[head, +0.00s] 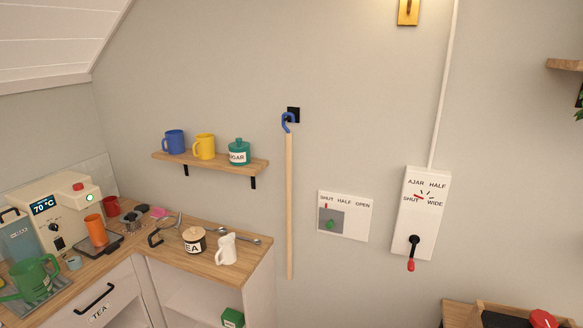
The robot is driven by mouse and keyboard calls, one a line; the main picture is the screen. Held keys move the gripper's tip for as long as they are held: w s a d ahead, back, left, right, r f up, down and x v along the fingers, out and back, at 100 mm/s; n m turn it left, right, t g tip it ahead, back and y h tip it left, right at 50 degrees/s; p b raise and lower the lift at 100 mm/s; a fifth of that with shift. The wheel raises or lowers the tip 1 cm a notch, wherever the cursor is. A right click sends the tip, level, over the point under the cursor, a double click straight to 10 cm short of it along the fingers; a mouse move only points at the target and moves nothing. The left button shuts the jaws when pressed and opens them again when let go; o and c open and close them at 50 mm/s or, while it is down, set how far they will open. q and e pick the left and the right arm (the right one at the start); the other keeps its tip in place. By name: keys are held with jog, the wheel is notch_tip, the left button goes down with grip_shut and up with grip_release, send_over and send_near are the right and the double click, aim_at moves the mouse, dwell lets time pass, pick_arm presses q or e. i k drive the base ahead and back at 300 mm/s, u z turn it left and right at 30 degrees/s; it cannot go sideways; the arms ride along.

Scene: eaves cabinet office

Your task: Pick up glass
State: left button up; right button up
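I cannot make out a clear drinking glass in the head view. An orange tumbler (96,231) stands on a small dark pad (99,249) on the counter at the left. A small grey-blue cup-like thing (74,263) sits in front of it; I cannot tell what it is made of. Neither of my grippers is in view.
The wooden counter (190,258) holds a machine (62,235), a green can (38,278), a tea jar (194,240) and a white jug (226,249). A shelf (215,163) bears two mugs and a sugar jar. A hooked pole (290,200) hangs on the wall.

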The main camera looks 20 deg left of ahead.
aim_at(70, 254)
jog(key=u, duration=0.75)
jog(key=i, duration=1.7)
jog(key=u, duration=0.75)
